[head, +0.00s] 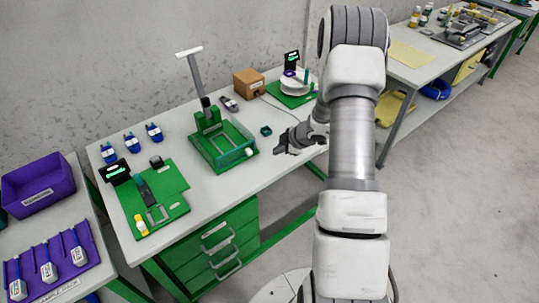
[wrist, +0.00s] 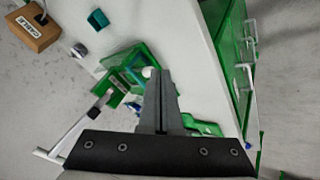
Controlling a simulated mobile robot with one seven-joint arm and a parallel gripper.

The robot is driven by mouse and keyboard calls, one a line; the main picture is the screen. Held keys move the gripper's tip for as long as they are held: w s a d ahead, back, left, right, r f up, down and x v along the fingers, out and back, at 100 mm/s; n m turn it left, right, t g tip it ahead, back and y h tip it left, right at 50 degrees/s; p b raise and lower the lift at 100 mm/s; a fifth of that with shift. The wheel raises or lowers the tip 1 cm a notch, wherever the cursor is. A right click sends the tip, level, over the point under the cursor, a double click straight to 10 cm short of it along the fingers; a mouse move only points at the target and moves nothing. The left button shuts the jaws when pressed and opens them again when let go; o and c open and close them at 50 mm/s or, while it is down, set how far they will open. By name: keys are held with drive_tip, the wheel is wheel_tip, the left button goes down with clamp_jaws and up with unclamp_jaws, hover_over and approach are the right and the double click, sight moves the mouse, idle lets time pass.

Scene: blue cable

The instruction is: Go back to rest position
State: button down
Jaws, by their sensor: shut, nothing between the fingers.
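My gripper (head: 284,146) is over the right part of the white worktable (head: 270,180), to the right of the green fixture. In the wrist view its two fingers (wrist: 160,75) lie together, shut, with nothing between them. My arm reaches up from the bottom of the head view and bends over toward the table. No blue cable shows clearly as a loose strand; a blue coil (head: 436,90) lies on the lower shelf of the bench at the right.
A green fixture (head: 222,150) with an upright grey post stands left of my gripper. A small teal cube (head: 266,131) and a cardboard box (head: 249,83) lie behind it. Green drawers (head: 215,245) hang below the table. Purple trays (head: 40,185) are far left. Floor at right is clear.

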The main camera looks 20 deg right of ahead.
drive_tip(key=shift+s+d+r, duration=0.35)
drive_tip(key=shift+d+r, duration=0.1)
drive_tip(key=shift+r, duration=0.3)
drive_tip(key=s+r+m+t+h, duration=0.1)
drive_tip(key=s+r+m+h, duration=0.2)
drive_tip(key=r, duration=1)
drive_tip(key=s+r+m+h, duration=0.1)
drive_tip(key=r+m+h, duration=0.3)
drive_tip(key=r, duration=0.9)
drive_tip(key=s+a+r+m+g+y, duration=0.1)
drive_tip(key=s+a+r+m+y, duration=0.1)
drive_tip(key=s+a, duration=0.6)
drive_tip(key=s+a+r+m+g+y, duration=0.1)
drive_tip(key=s+a+r+m, duration=0.3)
drive_tip(key=s+a, duration=0.5)
drive_tip(key=s, duration=0.8)
drive_tip(key=shift+r+m+y, duration=0.15)
drive_tip(key=shift+m+y, duration=0.25)
drive_tip(key=shift+s, duration=0.1)
